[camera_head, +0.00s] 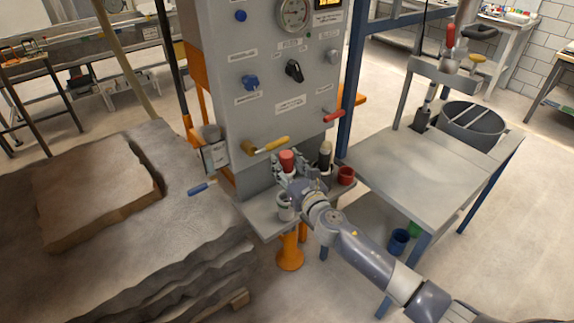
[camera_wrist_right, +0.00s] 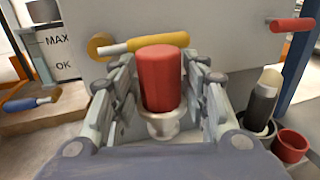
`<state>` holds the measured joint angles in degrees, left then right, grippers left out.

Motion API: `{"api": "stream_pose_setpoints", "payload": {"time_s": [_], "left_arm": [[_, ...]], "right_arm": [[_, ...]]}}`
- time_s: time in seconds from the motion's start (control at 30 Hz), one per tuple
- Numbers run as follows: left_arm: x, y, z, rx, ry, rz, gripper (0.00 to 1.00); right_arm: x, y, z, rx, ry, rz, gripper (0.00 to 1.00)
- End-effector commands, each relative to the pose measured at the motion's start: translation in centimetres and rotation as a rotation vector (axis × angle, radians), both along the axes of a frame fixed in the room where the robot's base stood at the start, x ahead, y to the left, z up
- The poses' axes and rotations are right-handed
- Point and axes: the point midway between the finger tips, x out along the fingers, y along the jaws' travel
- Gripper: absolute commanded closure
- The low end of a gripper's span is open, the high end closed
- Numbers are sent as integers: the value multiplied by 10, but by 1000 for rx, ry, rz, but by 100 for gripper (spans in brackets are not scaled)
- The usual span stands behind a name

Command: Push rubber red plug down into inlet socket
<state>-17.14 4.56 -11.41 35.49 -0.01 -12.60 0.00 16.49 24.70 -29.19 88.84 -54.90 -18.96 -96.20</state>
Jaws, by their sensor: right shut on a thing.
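The red rubber plug (camera_wrist_right: 163,78) stands upright between the fingers of my right gripper (camera_wrist_right: 160,62) in the right wrist view. In the head view the plug (camera_head: 287,158) shows in front of the grey panel's lower part, with my right gripper (camera_head: 287,170) around it. The gripper is shut on it. A pale flanged round piece (camera_wrist_right: 163,126), which looks like the inlet socket, is directly below the plug. I cannot tell how deep the plug sits in it. My left gripper is not in view.
A yellow-handled lever (camera_wrist_right: 140,44) is just behind the plug. A dark bottle with a pale cap (camera_wrist_right: 265,98) and a red cup (camera_wrist_right: 290,146) stand to the right. The grey control panel (camera_head: 262,120) rises behind. The sandbed (camera_head: 90,240) lies left; a grey table (camera_head: 425,165) stands right.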

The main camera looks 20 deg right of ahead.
Motion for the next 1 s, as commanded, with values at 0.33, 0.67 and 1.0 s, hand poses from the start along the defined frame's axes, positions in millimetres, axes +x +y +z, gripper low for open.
{"api": "stream_pose_setpoints", "payload": {"time_s": [0.33,0.67,1.0], "left_arm": [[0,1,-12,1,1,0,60],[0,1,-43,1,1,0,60],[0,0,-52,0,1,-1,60]], "right_arm": [[0,0,-15,0,0,-5,88],[0,0,-47,-1,0,-5,88],[0,0,-57,0,-1,-5,88]]}}
